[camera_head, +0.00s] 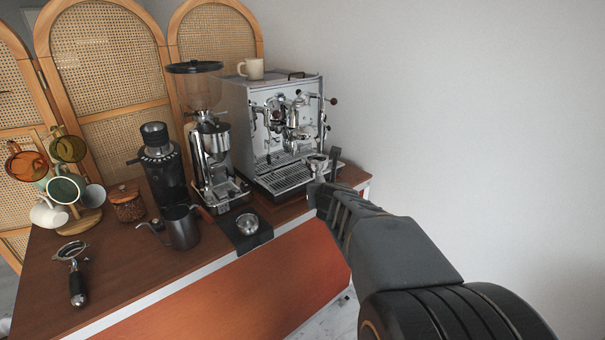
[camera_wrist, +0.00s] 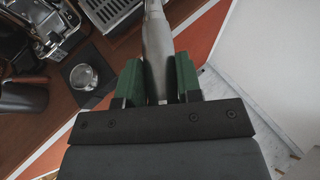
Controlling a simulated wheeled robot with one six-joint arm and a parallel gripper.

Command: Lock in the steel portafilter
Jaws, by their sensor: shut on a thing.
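My gripper (camera_head: 325,194) is shut on the grey handle of the steel portafilter (camera_head: 317,164). In the wrist view the portafilter's handle (camera_wrist: 156,38) runs up between the two green finger pads and leaves the top of the frame. In the head view the portafilter's basket end is in front of the right side of the espresso machine (camera_head: 262,125), near its drip tray (camera_head: 285,178). The machine's group head (camera_head: 296,130) is higher and a little to the left. The basket looks apart from the group head.
A second portafilter with a black handle (camera_head: 76,285) lies at the counter's left. A tamper mat (camera_head: 238,236) with a metal cup, a dark pitcher (camera_head: 182,228) and grinders (camera_head: 212,160) stand left of the machine. A mug (camera_head: 252,69) sits on top. Open space lies right of the counter.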

